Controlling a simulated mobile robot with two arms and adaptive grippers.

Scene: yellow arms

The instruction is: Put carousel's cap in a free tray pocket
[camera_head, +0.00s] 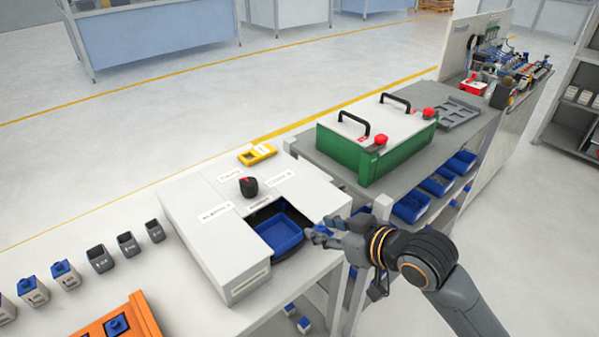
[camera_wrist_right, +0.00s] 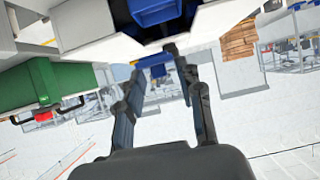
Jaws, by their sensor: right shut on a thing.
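My right gripper (camera_head: 322,236) is at the front right of the white carousel housing (camera_head: 205,208), beside its open bay with a blue bin (camera_head: 279,233). In the right wrist view, the gripper (camera_wrist_right: 155,58) is shut on a small blue cap (camera_wrist_right: 153,61) between its fingertips. The cap also shows as a little blue between the fingers in the head view (camera_head: 322,229). A grey tray with several pockets (camera_head: 460,112) lies on the far bench beyond the green box. Its pockets look empty, though they are small in view. My left gripper is out of view.
The green box (camera_head: 362,160) with black handles and red knobs stands between the carousel and the grey tray. Blue bins (camera_head: 437,182) line the bench front. An orange fixture (camera_head: 145,316) and small grey cups (camera_head: 100,259) stand at left.

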